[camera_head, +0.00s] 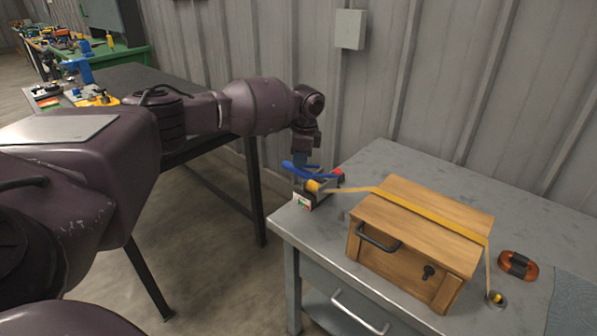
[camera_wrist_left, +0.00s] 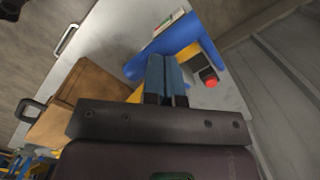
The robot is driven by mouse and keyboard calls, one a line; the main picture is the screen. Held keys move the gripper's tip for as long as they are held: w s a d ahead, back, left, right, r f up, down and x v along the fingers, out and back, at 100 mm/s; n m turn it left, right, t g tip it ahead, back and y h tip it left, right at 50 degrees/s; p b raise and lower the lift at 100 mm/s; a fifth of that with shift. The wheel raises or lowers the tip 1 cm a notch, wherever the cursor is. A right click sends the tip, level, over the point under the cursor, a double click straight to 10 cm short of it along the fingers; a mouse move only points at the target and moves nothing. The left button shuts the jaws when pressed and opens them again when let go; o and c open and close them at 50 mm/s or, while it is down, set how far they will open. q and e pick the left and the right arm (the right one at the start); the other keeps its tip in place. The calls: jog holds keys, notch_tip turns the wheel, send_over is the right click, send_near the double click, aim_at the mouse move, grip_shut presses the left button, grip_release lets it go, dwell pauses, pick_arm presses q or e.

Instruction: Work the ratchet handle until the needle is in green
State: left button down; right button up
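The blue ratchet handle (camera_head: 304,171) is on the ratchet at the bench's left corner; it also shows in the left wrist view (camera_wrist_left: 185,36). A small gauge (camera_head: 302,202) with a white, green and red face is at the ratchet's front; its needle is too small to read. A yellow strap (camera_head: 425,213) runs from the ratchet over a wooden chest (camera_head: 400,262). My left gripper (camera_head: 301,163) is at the handle. In the wrist view its fingers (camera_wrist_left: 165,62) are close together in front of the handle, with no handle visible between them; contact is unclear. My right gripper is out of view.
A red knob (camera_wrist_left: 208,77) sits beside the ratchet. The grey bench (camera_head: 385,158) has free room behind the chest. A corrugated wall stands behind. A dark table (camera_head: 135,80) is at the left.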

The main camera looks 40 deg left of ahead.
aim_at(299, 174)
pick_arm(q)
jog(key=shift+f, duration=0.4)
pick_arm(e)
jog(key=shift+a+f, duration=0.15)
pick_arm(q)
jog(key=shift+f, duration=0.2)
jog(key=shift+f+b, duration=0.4)
jog(key=shift+f, duration=1.55)
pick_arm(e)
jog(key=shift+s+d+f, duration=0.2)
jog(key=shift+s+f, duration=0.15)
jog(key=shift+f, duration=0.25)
pick_arm(q)
jog(key=shift+w+d+r, duration=0.3)
jog(key=shift+w+d, duration=0.15)
jog(key=shift+d, duration=0.2)
jog(key=shift+w+d+r, duration=0.25)
jog(key=shift+w+d, duration=0.15)
jog(key=shift+d, duration=0.2)
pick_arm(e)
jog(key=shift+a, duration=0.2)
